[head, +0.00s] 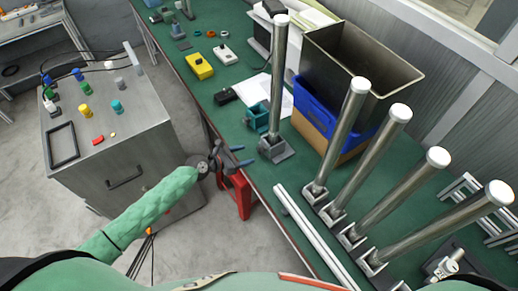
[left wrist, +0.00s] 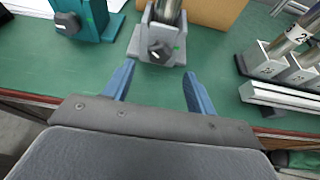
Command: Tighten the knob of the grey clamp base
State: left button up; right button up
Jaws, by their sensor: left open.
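The grey clamp base (head: 277,151) stands on the green bench near its front edge and holds an upright metal post (head: 277,85). In the left wrist view the grey clamp base (left wrist: 178,42) is at the top centre, and its dark knob (left wrist: 160,50) faces me. My left gripper (head: 246,156) is open and empty, just in front of the base. In the left wrist view its blue fingers (left wrist: 158,88) point toward the knob, one to each side, with a gap before it. My right gripper is not in view.
A teal clamp base (head: 257,117) with a dark knob (left wrist: 67,22) stands left of the grey one. A red stand (head: 236,190) is below the gripper.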

aim_at(259, 151)
pick_arm(q)
jog(key=p+x, duration=0.1)
jog(key=x, duration=0.4)
jog(key=shift+w+d+f+p, duration=0.15)
jog(key=shift+w+p, duration=0.05)
jog(key=shift+p, duration=0.1)
jog(key=shift+w+d+f, duration=0.25)
jog(key=shift+d, duration=0.15)
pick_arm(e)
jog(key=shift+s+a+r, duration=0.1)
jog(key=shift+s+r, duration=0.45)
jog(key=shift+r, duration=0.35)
pick_arm(q)
jog(key=shift+c, duration=0.9)
jog(key=c, duration=0.8)
